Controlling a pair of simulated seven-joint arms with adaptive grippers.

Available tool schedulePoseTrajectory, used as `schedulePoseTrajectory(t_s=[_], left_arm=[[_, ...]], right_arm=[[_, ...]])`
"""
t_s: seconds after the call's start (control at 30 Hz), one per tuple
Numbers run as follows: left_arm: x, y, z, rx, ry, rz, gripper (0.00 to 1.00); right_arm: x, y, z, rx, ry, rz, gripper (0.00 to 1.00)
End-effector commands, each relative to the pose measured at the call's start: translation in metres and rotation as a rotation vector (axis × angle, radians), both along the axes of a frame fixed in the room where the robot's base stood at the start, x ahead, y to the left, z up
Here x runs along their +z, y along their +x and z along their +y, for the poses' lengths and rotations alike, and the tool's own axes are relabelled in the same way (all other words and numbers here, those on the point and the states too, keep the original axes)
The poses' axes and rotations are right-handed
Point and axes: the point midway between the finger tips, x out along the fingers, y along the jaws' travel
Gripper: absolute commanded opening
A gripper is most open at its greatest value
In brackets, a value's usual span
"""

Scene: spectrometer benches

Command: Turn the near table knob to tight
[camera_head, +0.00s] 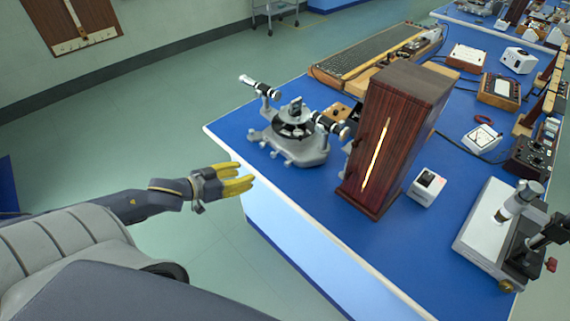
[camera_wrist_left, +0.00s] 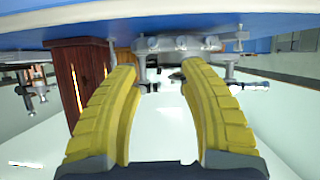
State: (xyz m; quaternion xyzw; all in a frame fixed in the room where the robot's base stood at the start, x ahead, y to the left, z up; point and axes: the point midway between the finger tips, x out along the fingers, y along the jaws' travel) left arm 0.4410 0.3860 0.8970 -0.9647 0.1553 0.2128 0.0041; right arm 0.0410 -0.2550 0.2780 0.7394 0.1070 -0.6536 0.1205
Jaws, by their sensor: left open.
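The grey spectrometer (camera_head: 300,148) stands on the blue bench (camera_head: 225,133) near its left edge. It has two black-and-silver tubes and a dark round table in the middle. Small silver knobs (camera_head: 288,161) stick out low on its near side; I cannot tell which is the near table knob or how tight it is. My left gripper (camera_head: 250,174) is open and empty, short of the bench edge and apart from the spectrometer. In the left wrist view the scene is upside down, and the spectrometer (camera_wrist_left: 182,44) shows beyond and between the yellow fingers (camera_wrist_left: 158,72).
A tall dark wooden box (camera_head: 390,140) with a glowing slit stands right of the spectrometer. A small white box (camera_head: 426,187) sits beside it. A microscope-like stand (camera_head: 505,225) is at the near right. The floor (camera_head: 130,120) left of the bench is clear.

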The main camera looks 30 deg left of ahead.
Motion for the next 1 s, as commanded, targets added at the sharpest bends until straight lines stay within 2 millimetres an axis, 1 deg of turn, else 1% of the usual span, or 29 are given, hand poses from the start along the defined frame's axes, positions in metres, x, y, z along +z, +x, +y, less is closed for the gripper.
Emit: schedulePoseTrajectory(t_s=[0.03,0.1,0.2,0.47,1.0], left_arm=[[0.004,0.001,-0.003,0.009,-0.064,0.004,0.43],[0.007,0.001,-0.008,0.017,-0.128,0.011,0.43],[0.009,0.002,-0.01,0.024,-0.172,0.017,0.43],[0.004,0.015,-0.015,0.028,-0.178,0.018,0.43],[-0.016,0.061,-0.034,0.028,-0.176,0.017,0.43]], right_arm=[[0.0,0.0,0.0,0.0,0.0,0.0,0.35],[0.0,0.0,0.0,0.0,0.0,0.0,0.35],[0.0,0.0,0.0,0.0,0.0,0.0,0.35],[0.0,0.0,0.0,0.0,0.0,0.0,0.35],[0.0,0.0,-0.002,0.001,-0.002,-0.001,0.35]])
